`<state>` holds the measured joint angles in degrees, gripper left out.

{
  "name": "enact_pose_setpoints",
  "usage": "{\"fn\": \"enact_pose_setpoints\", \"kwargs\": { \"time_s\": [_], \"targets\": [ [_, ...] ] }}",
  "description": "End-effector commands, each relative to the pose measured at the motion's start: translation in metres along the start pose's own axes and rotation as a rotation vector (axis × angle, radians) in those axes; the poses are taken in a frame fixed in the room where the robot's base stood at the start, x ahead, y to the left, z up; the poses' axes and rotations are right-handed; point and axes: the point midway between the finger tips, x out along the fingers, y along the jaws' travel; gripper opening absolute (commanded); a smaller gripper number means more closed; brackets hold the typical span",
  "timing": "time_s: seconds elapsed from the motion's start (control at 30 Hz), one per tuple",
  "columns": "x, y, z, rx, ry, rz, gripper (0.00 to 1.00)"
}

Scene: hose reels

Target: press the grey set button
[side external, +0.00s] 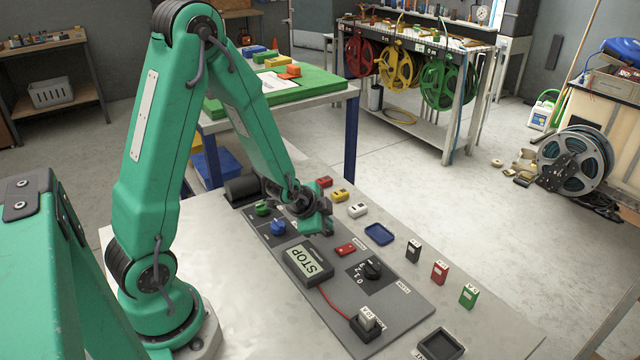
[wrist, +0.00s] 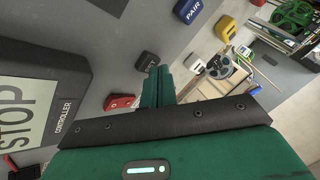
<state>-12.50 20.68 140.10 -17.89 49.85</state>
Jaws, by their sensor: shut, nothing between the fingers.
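In the wrist view, a small grey button (wrist: 147,60) with a pale marking sits on the panel just beyond my fingertips. I take it as the set button. My gripper (wrist: 157,72) is shut and empty, with its tips close beside the button in the picture. I cannot tell whether they touch it. In the side view my gripper (side external: 322,230) is low over the panel and hides the button. A red button (side external: 346,249) lies nearby on the panel; it also shows in the wrist view (wrist: 119,102).
The controller (side external: 308,262) with its STOP display stands close to my gripper. Red, yellow and white blocks (side external: 357,210) lie behind. Several labelled blocks (side external: 440,271) stand right.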

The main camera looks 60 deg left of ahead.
Motion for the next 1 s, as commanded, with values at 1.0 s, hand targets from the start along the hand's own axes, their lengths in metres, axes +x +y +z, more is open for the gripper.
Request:
{"fn": "enact_pose_setpoints", "kwargs": {
  "time_s": [1.0],
  "targets": [
    [-0.009,-0.005,-0.004,0.000,0.000,0.000,0.00]
  ]
}}
